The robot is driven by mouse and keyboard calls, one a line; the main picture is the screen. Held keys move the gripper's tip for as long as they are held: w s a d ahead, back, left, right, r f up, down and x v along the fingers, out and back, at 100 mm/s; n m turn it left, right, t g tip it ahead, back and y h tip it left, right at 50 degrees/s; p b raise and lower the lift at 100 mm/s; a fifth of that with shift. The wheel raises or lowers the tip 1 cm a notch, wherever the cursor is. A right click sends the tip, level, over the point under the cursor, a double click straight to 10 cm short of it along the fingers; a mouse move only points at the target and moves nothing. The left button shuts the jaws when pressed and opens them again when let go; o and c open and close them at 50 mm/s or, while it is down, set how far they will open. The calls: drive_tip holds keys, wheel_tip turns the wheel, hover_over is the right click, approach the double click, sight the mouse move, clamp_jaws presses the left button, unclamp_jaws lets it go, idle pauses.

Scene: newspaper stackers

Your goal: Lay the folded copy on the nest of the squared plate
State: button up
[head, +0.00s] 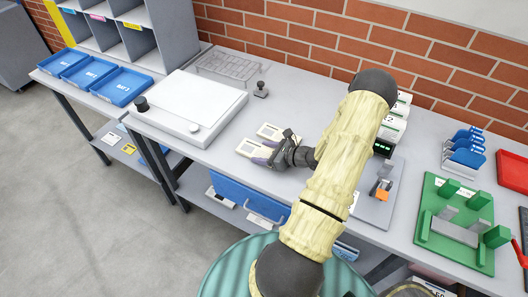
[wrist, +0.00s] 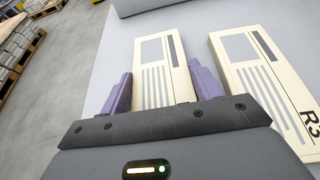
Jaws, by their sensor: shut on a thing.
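My gripper (head: 266,153) is shut on a cream folded copy (head: 250,148), near the front edge of the table. In the wrist view, its purple fingers (wrist: 160,92) stand at both sides of the copy (wrist: 156,62), which has a grey picture block and stripes. I cannot tell whether the copy touches the tabletop. A green plate (head: 425,237) with grey and green blocks lies at the right. A grey plate (head: 365,211) with an orange part lies partly behind my arm. I cannot tell which is the squared plate.
A second cream copy (wrist: 264,82), marked R3, lies beside the held one. A white flat device (head: 200,105) and a dark-handled stamp (head: 261,89) stand to the left. White boxes (head: 396,122), blue holders (head: 467,148) and a red tray (head: 512,171) stand to the right.

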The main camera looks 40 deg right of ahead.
drive_tip(key=o, duration=1)
drive_tip(key=shift+o, duration=0.2)
drive_tip(key=b+v, duration=0.1)
drive_tip(key=v, duration=1.1)
drive_tip(key=shift+r+b, duration=0.1)
drive_tip(key=shift+b, duration=0.3)
